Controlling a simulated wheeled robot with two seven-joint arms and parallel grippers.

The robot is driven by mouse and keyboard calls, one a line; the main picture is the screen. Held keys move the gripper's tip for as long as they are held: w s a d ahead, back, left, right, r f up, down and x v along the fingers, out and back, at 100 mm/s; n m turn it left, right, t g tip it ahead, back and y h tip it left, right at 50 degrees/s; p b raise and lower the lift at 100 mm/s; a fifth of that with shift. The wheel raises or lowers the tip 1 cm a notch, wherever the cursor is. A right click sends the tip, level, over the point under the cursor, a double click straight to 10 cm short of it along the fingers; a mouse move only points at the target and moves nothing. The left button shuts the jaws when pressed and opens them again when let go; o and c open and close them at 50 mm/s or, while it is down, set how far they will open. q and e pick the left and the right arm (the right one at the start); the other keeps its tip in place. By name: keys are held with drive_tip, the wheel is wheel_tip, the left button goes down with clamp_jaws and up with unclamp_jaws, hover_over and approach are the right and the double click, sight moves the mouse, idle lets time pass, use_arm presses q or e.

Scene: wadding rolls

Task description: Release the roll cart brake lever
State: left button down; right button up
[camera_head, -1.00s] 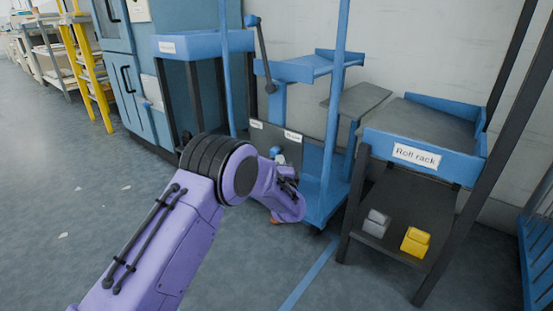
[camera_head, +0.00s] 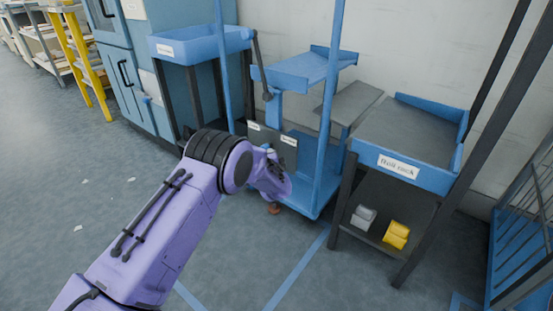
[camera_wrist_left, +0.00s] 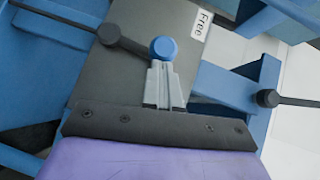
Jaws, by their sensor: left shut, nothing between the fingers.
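The blue roll cart (camera_head: 318,185) stands against the wall, with a dark grey panel (camera_head: 285,158) low on its frame. In the left wrist view the panel (camera_wrist_left: 95,80) bears a white "Free" label (camera_wrist_left: 201,25). The brake lever is a dark bar from a round black pivot (camera_wrist_left: 108,34) to a blue knob (camera_wrist_left: 163,48). My left gripper (camera_wrist_left: 161,64) is shut and empty, its grey fingertips right at the blue knob; I cannot tell whether they touch. In the head view my own wrist hides most of the lever. My right gripper is out of view.
A roll rack (camera_head: 402,164) with grey and yellow blocks on its lower shelf stands right of the cart. A blue-topped stand (camera_head: 205,42) and blue cabinet (camera_head: 130,70) stand to the left. A yellow ladder (camera_head: 82,62) is farther left. Open floor lies in front.

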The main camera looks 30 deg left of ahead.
use_arm(q)
drive_tip(key=w+a+r+n+g+h+p, duration=0.1)
drive_tip(key=a+n+g+h+p, duration=0.1)
drive_tip(key=a+p, duration=0.4)
drive_tip(key=shift+a+r+n+g+h+p, duration=0.15)
drive_tip(key=shift+n+g+h+p, duration=0.15)
drive_tip(key=shift+n+h+p, duration=0.45)
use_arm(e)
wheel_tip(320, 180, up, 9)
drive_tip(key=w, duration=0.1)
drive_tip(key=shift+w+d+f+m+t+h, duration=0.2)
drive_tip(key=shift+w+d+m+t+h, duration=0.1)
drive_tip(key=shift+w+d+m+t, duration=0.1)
use_arm(q)
drive_tip(key=shift+a, duration=0.2)
drive_tip(key=shift+r, duration=0.15)
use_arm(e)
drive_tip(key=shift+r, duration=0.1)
use_arm(q)
drive_tip(key=w+d+r+p+v, duration=0.1)
drive_tip(key=p+v, duration=0.7)
drive_tip(key=v, duration=0.5)
drive_tip(key=shift+w+r, duration=0.35)
drive_tip(key=shift+w, duration=0.05)
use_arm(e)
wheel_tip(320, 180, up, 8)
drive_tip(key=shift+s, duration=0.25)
